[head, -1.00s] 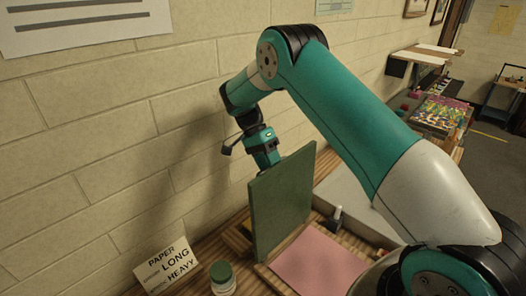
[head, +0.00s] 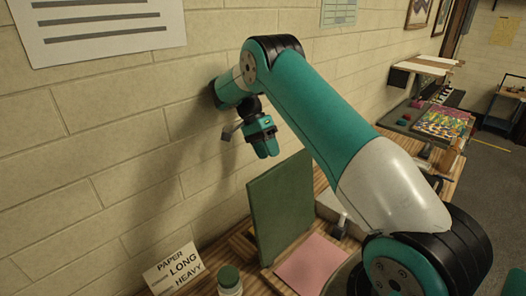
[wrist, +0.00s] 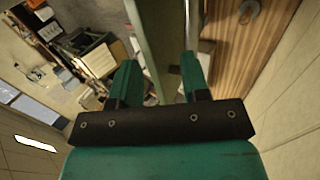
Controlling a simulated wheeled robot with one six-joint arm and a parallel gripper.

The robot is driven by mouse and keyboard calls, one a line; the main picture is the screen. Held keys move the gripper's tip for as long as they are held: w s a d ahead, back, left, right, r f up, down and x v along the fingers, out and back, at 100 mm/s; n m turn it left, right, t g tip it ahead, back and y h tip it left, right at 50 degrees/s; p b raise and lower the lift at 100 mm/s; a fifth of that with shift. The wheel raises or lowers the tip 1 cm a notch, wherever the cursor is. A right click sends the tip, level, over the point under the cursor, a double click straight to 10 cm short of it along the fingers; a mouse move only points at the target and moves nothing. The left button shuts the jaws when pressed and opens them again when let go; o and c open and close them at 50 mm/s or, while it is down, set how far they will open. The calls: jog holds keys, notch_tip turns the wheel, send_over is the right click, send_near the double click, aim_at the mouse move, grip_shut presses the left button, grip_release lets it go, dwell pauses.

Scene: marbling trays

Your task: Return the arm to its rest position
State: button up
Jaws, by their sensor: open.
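My arm is bent over the bench, its elbow high near the block wall. My gripper (head: 268,152) hangs in the air above and a little left of an upright green board (head: 281,208), apart from it in the head view. In the wrist view my gripper's two fingers (wrist: 160,85) are spread with nothing held between them. A green upright panel edge (wrist: 150,40) shows beyond the fingers there.
A pink sheet (head: 311,264) lies at the board's foot. A jar with a green lid (head: 229,279) and a lettered card (head: 175,272) stand at the front left. The block wall (head: 60,150) is close behind the arm. A bright marbled sheet (head: 443,122) lies far right.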

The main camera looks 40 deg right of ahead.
dwell(0.3)
jog(key=a+n+b, duration=0.1)
jog(key=n+b, duration=0.1)
jog(key=a+n+t+h+b, duration=0.1)
jog(key=a+n+b, duration=0.1)
jog(key=s+a+r+n+t+b, duration=0.1)
jog(key=n+b, duration=0.1)
jog(key=shift+s+a, duration=0.1)
jog(key=shift+a, duration=0.15)
jog(key=s+a+f+n+t+y+b, duration=0.2)
jog(key=s+a+n+b, duration=0.4)
jog(key=s+a+n, duration=0.3)
jog(key=s+a+f+n+t+y+b, duration=0.2)
jog(key=s+a+n+b, duration=0.5)
jog(key=s+a, duration=0.7)
jog(key=s+f+n+y, duration=0.1)
jog(key=s+y, duration=0.1)
jog(key=s, duration=0.2)
jog(key=shift+a+f+n+t, duration=0.15)
jog(key=shift+f+n+t, duration=0.1)
jog(key=shift+n+t, duration=0.15)
